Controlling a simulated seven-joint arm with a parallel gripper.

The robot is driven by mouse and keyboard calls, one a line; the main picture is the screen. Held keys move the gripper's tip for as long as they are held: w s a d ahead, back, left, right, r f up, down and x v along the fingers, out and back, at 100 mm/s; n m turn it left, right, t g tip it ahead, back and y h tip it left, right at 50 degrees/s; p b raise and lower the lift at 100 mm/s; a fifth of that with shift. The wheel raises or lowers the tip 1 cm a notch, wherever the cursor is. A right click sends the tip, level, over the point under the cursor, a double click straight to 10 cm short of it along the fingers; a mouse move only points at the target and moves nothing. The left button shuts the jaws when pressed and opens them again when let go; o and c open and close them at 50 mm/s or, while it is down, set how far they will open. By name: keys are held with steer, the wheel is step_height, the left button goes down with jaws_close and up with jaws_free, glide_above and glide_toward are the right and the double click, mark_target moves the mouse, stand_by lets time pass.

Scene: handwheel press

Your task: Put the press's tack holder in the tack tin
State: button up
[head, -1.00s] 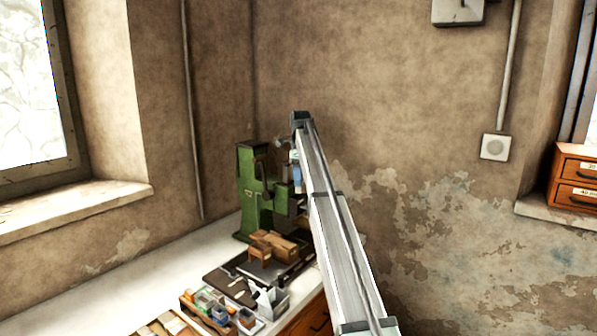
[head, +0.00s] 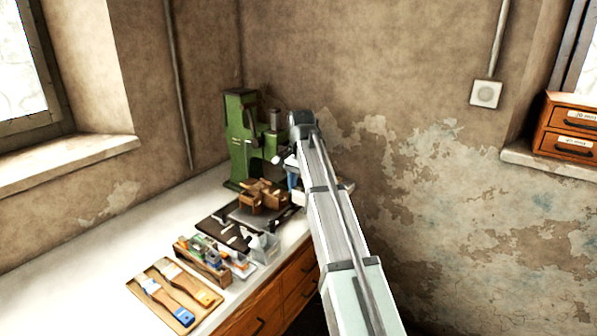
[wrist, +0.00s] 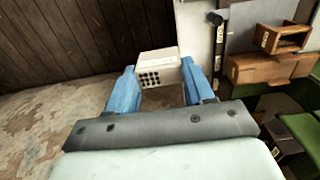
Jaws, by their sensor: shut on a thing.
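My gripper (wrist: 160,82) is shut on a cream block with a grid of dark holes in its face, which looks like the tack holder (wrist: 157,68). The block sits between the two blue fingers and is clear of the bench, above floor at the right. In the head view my gripper (head: 293,172) is mostly hidden by my arm, right of the green press (head: 240,145), and the block cannot be made out. I cannot tell which container is the tack tin; a pale grey open bin (head: 267,246) stands at the bench's front edge.
Brown wooden pieces (head: 262,196) sit before the press. A dark mat (head: 212,231) with small items lies nearer. A wooden caddy (head: 203,262) with several small things and a tray (head: 137,288) of brushes stand further forward. The bench's left side (head: 70,280) is clear.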

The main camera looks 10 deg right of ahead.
steer(key=s+a+f, duration=0.2)
steer(key=s+f, duration=0.2)
steer(key=s, duration=0.2)
steer(key=shift+w+a+f+m, duration=1.05)
steer(key=shift+a+f+m, duration=0.8)
steer(key=shift+m, duration=1.15)
steer(key=shift+w+a+f+m, duration=1.25)
steer(key=shift+f+m, duration=1.05)
steer(key=shift+m, duration=0.7)
steer(key=shift+w+a+f+m, duration=0.9)
steer(key=shift+a+f+m, duration=1)
steer(key=shift+m, duration=1.1)
steer(key=shift+d+f, duration=0.15)
steer(key=shift+f, duration=0.2)
steer(key=shift+f, duration=0.35)
steer(key=shift+f, duration=0.85)
